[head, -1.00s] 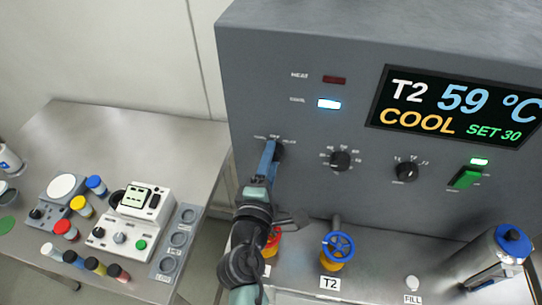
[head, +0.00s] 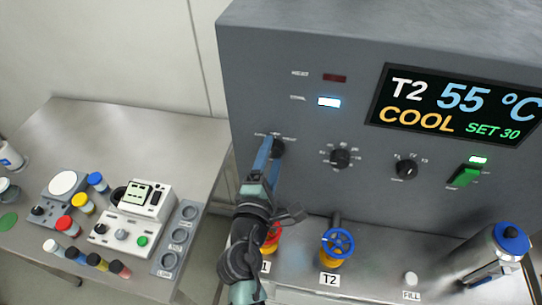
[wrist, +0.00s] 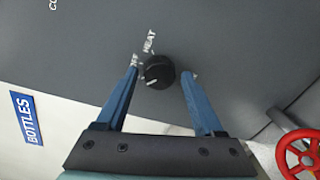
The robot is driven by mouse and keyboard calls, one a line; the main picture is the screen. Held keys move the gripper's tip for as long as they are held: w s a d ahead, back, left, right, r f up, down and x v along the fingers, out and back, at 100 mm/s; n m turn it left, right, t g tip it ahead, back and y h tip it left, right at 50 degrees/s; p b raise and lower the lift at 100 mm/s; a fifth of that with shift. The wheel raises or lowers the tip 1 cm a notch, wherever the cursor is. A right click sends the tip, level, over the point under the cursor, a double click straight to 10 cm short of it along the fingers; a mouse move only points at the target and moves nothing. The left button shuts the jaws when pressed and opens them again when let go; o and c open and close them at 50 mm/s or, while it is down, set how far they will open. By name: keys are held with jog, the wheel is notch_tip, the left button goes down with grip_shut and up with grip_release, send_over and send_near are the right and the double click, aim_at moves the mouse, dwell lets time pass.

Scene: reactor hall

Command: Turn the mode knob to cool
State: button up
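The black mode knob (head: 279,149) is on the left of the grey panel (head: 330,205). It also shows in the wrist view (wrist: 158,71), its white mark at the lower edge. My gripper (wrist: 160,74) is open, with one blue finger on each side of the knob and a small gap to each. In the head view my gripper (head: 267,158) partly hides the knob. The HEAT label is above the knob in the wrist view; other labels are partly covered. The COOL lamp (head: 329,102) is lit, the HEAT lamp (head: 335,79) dark. The display (head: 455,108) reads T2 55 °C, COOL, SET 30.
Two more knobs (head: 340,158) (head: 405,168) and a green switch (head: 465,176) are to the right. A blue valve wheel (head: 339,243) and a red one (wrist: 300,150) are below. A side table (head: 120,125) with devices and bottles stands left.

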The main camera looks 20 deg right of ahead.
jog(key=shift+o, duration=0.4)
jog(key=b+v, duration=0.4)
jog(key=v, duration=0.9)
